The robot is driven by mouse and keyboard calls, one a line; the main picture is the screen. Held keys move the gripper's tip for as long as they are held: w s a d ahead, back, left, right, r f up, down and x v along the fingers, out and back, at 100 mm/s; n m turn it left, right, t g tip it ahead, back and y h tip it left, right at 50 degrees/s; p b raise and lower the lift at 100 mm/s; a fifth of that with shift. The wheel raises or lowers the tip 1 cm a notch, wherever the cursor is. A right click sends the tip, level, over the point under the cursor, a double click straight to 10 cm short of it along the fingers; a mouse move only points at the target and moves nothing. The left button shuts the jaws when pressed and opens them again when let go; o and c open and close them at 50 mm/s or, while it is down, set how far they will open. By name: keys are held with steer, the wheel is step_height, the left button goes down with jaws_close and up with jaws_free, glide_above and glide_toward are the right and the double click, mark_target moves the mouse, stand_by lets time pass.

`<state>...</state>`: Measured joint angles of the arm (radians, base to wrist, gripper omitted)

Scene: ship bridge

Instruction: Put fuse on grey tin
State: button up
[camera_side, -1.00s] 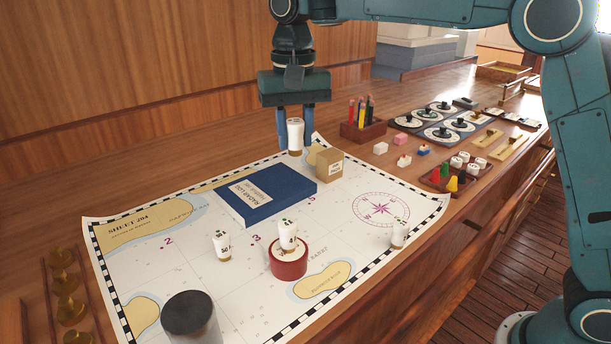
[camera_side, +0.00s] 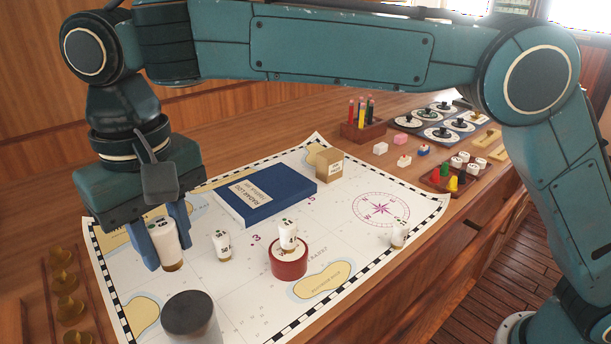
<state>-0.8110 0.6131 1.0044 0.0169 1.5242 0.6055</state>
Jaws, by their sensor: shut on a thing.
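My gripper (camera_side: 162,240) is shut on a white fuse (camera_side: 164,243) with a brass lower end. It holds the fuse upright above the left part of the chart, behind the grey tin. The grey tin (camera_side: 192,322) is a cylinder with a dark top at the front of the chart, cut off by the lower picture edge. Its top looks bare. Other white fuses stand on the chart: one (camera_side: 222,245) right of my gripper and one (camera_side: 399,234) at the right. Another fuse (camera_side: 288,235) stands on a red tin (camera_side: 289,262).
A blue book (camera_side: 265,194) and a small cardboard box (camera_side: 329,163) lie on the chart (camera_side: 240,290). Brass knobs (camera_side: 64,281) line the left edge. A pencil holder (camera_side: 364,128) and a peg tray (camera_side: 455,178) stand at the back right.

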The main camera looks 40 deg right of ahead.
mark_target(171, 267)
steer(key=shift+s+a, duration=0.15)
steer(key=shift+a, duration=0.05)
steer(key=shift+f, duration=2.05)
steer(key=shift+f, duration=0.15)
steer(key=shift+f, duration=1.85)
steer(key=shift+f, duration=0.15)
steer(key=o, duration=1)
